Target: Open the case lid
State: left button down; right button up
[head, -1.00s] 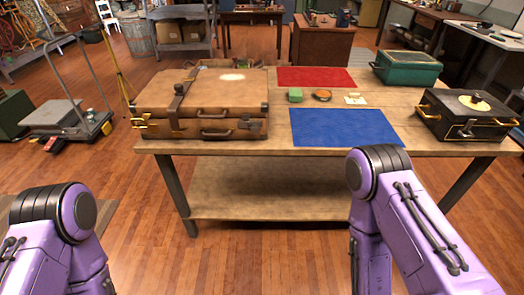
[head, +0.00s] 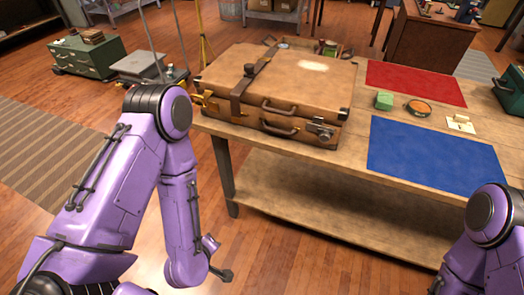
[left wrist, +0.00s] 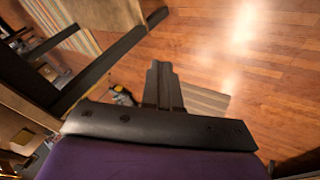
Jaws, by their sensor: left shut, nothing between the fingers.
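A brown leather case (head: 290,75) lies flat and closed on the left part of the wooden table. A dark strap (head: 246,85) crosses its lid. Two handles and a metal latch (head: 322,130) show on its front, with brass-coloured fittings at its left end. My left gripper (head: 222,274) hangs low in front of the table, below and apart from the case, mostly hidden in the head view. In the left wrist view its dark fingers (left wrist: 162,85) are together and empty above the floor. Only part of my right arm shows at bottom right; its gripper is out of view.
A green case (head: 512,92) shows at the right edge. Open floor lies before the table.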

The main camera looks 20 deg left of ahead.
pick_arm(q)
jog(key=w+d+r+n+t+h+b, duration=0.1)
jog(key=w+d+r+n+t, duration=0.25)
jog(key=w+r+n, duration=0.35)
jog(key=w+d+r+n+t+h+b, duration=0.1)
jog(key=w+d+r+n+t+b, duration=0.1)
jog(key=w+r+n+t, duration=0.45)
jog(key=w+d+r+n+t+b, duration=0.1)
jog(key=w+d+r+n, duration=0.25)
jog(key=r+n, duration=0.6)
jog(key=w+r+m+p, duration=0.1)
jog(key=w+p, duration=0.1)
jog(key=w, duration=0.8)
jog(key=shift+w, duration=0.2)
pick_arm(e)
jog(key=f, duration=0.2)
jog(key=shift+s+f, duration=0.2)
jog(key=shift+f, duration=0.1)
pick_arm(q)
jog(key=shift+w+a, duration=0.1)
jog(key=shift+w, duration=1.35)
pick_arm(e)
jog(key=shift+f, duration=0.1)
pick_arm(q)
jog(key=w, duration=0.3)
jog(key=shift+w, duration=0.25)
pick_arm(e)
jog(key=shift+f, duration=0.4)
